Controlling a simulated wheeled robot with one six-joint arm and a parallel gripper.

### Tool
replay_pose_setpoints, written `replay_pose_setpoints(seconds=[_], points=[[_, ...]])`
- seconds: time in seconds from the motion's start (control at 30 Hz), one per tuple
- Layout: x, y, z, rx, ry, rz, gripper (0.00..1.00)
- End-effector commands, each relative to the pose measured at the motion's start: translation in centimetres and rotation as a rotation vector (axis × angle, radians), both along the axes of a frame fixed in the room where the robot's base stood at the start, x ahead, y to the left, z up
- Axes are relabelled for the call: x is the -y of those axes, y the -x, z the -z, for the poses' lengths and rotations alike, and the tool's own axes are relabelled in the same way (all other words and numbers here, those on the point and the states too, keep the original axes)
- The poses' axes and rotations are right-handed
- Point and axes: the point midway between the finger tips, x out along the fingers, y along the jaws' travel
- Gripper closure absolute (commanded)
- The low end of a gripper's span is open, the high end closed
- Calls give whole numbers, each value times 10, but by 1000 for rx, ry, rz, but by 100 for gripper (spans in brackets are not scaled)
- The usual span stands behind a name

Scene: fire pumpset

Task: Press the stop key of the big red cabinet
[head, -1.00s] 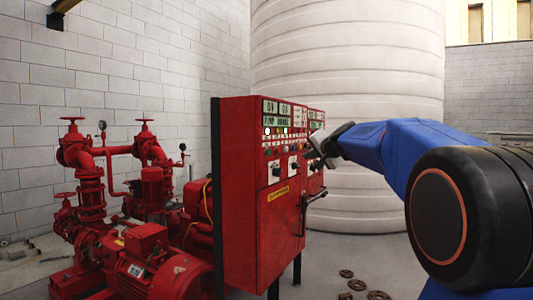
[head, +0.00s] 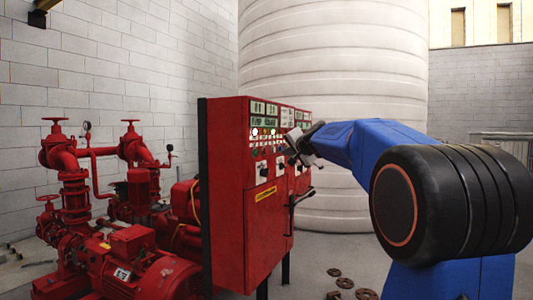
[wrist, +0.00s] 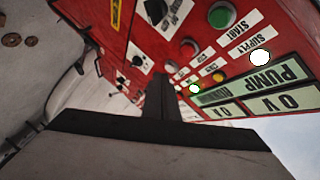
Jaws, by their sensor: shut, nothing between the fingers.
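The big red cabinet (head: 228,185) stands in the middle of the head view, its control panel facing right. In the wrist view its panel (wrist: 135,60) appears turned nearly upside down, with a large green key (wrist: 222,14) beside the START label and smaller round keys (wrist: 188,47) alongside. I cannot tell for sure which key is stop; its label is too small or hidden. My gripper (wrist: 160,95) is shut and empty, its fingers pointing at the panel and covering part of it. In the head view my gripper (head: 291,152) is close in front of the panel; contact cannot be told.
A door handle (head: 300,197) and black rotary switches (head: 263,170) stick out from the cabinet front. Red pumps and pipes (head: 130,240) stand to the left. A large white tank (head: 335,70) is behind. Rusty rings (head: 334,272) lie on the floor.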

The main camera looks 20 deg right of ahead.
Motion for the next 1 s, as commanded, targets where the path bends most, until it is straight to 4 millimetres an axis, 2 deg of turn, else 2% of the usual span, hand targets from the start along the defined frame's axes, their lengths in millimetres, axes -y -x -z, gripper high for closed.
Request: replay_pose_setpoints(seconds=[0.4, 1.0], points=[[-27, -34, 0, 0, 1, 0, 100], [-31, -40, 0, 1, 0, 1, 100]])
